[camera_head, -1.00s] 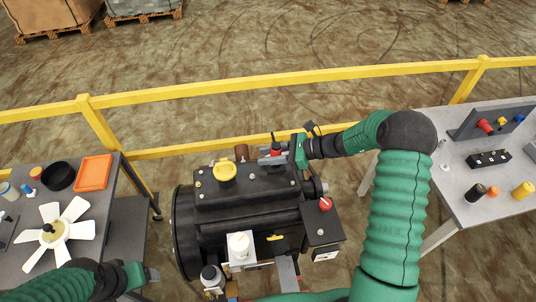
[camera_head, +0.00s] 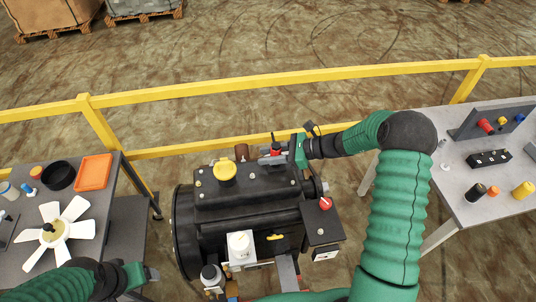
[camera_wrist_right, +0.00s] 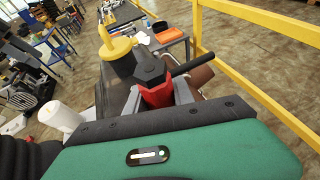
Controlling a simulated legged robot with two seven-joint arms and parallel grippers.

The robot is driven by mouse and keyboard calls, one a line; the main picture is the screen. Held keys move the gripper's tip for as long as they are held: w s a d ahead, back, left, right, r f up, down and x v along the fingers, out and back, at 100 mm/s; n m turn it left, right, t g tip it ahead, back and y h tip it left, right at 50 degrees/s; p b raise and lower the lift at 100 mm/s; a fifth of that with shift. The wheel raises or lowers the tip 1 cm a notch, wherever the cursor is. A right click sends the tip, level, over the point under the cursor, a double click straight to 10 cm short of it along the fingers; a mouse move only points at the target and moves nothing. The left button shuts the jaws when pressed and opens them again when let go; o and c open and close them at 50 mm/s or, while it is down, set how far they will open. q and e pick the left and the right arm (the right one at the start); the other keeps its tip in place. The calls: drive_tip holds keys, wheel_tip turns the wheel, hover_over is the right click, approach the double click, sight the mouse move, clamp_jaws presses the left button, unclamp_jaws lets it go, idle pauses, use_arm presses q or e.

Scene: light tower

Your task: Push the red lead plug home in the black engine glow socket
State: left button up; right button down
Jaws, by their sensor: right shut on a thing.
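My right gripper (camera_head: 277,157) is over the far right part of the black engine (camera_head: 245,205) in the head view. In the right wrist view its jaws are shut on the red lead plug (camera_wrist_right: 158,95), which has a dark top and a dark stub to one side. The plug (camera_head: 276,148) also shows small and red between the jaws in the head view. The glow socket is hidden under the plug and gripper, so I cannot tell how deep the plug sits. My left gripper (camera_head: 146,274) is at the lower left, near the left table; its jaw state is unclear.
The left table holds a white fan (camera_head: 57,232) and an orange tray (camera_head: 92,171). The right table (camera_head: 465,175) holds plugs and a black block.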

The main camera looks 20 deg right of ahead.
drive_tip(key=shift+s+f, duration=0.25)
drive_tip(key=shift+f, duration=0.1)
drive_tip(key=shift+w+r+p, duration=0.2)
drive_tip(key=shift+r+p, duration=0.55)
drive_tip(key=shift+r, duration=0.1)
drive_tip(key=shift+s+r, duration=0.2)
drive_tip(key=shift+r, duration=0.35)
drive_tip(key=shift+w, duration=0.2)
drive_tip(key=shift+s, duration=0.1)
drive_tip(key=shift+w+a, duration=0.1)
drive_tip(key=shift+w, duration=0.1)
drive_tip(key=shift+s+p, duration=0.15)
drive_tip(key=shift+p, duration=0.2)
drive_tip(key=shift+f+b, duration=0.75)
drive_tip(key=shift+f, duration=0.35)
